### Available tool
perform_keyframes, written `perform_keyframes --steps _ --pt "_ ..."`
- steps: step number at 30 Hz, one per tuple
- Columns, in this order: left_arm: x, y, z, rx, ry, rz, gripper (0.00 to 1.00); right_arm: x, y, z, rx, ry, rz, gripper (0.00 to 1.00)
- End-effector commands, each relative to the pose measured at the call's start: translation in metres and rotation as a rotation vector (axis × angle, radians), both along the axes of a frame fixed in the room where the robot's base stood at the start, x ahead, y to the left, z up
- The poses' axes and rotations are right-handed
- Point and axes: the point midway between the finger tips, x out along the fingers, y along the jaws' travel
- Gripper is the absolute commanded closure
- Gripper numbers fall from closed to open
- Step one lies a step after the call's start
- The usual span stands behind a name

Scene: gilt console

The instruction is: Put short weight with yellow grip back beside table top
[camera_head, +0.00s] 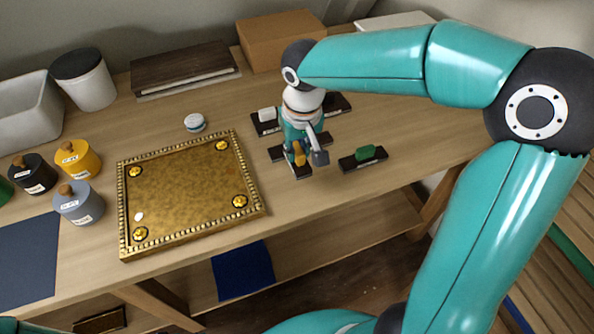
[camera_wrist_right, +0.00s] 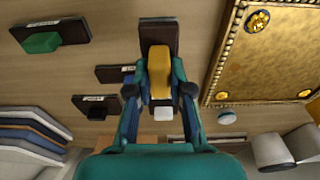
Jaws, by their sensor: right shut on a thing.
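The short weight, a dark base with a yellow grip (camera_head: 299,154), is just right of the gilt table top (camera_head: 190,190). My right gripper (camera_head: 307,156) is shut on its yellow grip from above. In the right wrist view the yellow grip (camera_wrist_right: 159,70) lies between the fingertips of my right gripper (camera_wrist_right: 160,92), with the dark base under it. The base looks level and at or close to the wooden surface; I cannot tell whether it touches. The gilt table top (camera_wrist_right: 225,70) is beside it, apart. My left gripper is out of view.
A green-grip weight (camera_head: 364,155) stands to the right, and a white-grip one (camera_head: 267,115) behind. A small round white-topped item (camera_head: 195,122) stands behind the table top. Grey (camera_head: 78,203), yellow (camera_head: 78,158) and black (camera_head: 33,174) jars stand left. A cardboard box (camera_head: 277,38) is at the back.

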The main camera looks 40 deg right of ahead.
Motion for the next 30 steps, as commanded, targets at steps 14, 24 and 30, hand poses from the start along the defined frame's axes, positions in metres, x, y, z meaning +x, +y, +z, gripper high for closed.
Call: perform_keyframes --steps 14,24,30 --pt "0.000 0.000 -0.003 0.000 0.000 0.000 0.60 0.000 0.000 -0.056 0.000 0.003 0.001 1.00" --pt "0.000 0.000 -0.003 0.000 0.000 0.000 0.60 0.000 0.000 -0.073 0.000 -0.002 0.001 1.00" --pt "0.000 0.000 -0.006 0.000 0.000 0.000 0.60 0.000 0.000 -0.076 0.001 -0.001 0.001 0.78"
